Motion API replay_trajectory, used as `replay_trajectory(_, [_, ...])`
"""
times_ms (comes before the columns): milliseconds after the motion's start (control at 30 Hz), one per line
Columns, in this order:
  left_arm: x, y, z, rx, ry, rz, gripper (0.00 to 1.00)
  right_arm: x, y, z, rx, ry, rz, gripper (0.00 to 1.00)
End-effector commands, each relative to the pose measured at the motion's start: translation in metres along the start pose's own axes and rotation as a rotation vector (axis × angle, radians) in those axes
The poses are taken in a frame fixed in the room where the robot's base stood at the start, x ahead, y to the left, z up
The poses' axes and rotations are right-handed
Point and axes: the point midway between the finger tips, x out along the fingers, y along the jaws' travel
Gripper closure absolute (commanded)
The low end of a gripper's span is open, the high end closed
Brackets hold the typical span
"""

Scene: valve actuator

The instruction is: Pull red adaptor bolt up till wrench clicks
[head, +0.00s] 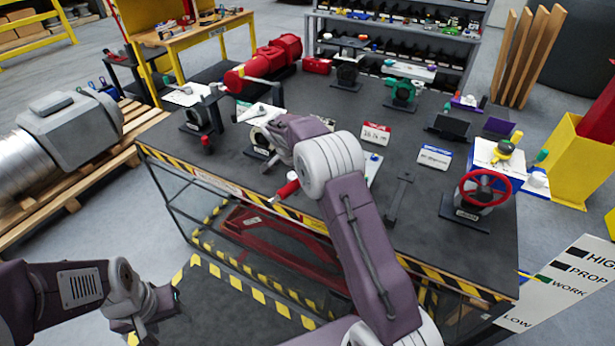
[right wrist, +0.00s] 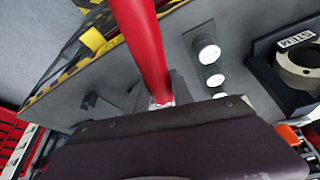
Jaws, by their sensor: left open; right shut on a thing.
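A red-handled tool, seemingly the torque wrench (head: 288,189), is near the table's front edge, with a bright metal end pointing toward the lower left. In the right wrist view its red shaft (right wrist: 143,45) runs down from the top edge to my right gripper (right wrist: 163,104). That gripper is shut on the red shaft; its fingers are mostly hidden behind its dark body. In the head view my right arm covers the spot where the wrench meets the table parts. I cannot make out the adaptor bolt. My left gripper (head: 165,308) is open and empty, low in front of the table.
The dark table (head: 325,105) has a yellow-black striped edge. It carries a red actuator (head: 270,62), a red handwheel valve (head: 485,188) and several small fixtures. A block marked STEM (right wrist: 285,70) holds a metal ring beside my right gripper. Two metal studs (right wrist: 207,52) stand nearby.

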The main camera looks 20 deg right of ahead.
Motion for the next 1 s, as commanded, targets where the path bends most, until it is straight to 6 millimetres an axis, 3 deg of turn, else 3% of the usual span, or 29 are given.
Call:
replay_trajectory(500, [-0.019, 0.000, -0.002, 0.000, 0.000, 0.000, 0.44, -0.003, -0.012, -0.003, 0.079, 0.004, 0.029, 1.00])
replay_trajectory(1000, [-0.015, 0.000, -0.002, 0.000, 0.000, 0.000, 0.44, -0.003, -0.013, -0.003, 0.051, 0.005, 0.014, 1.00])
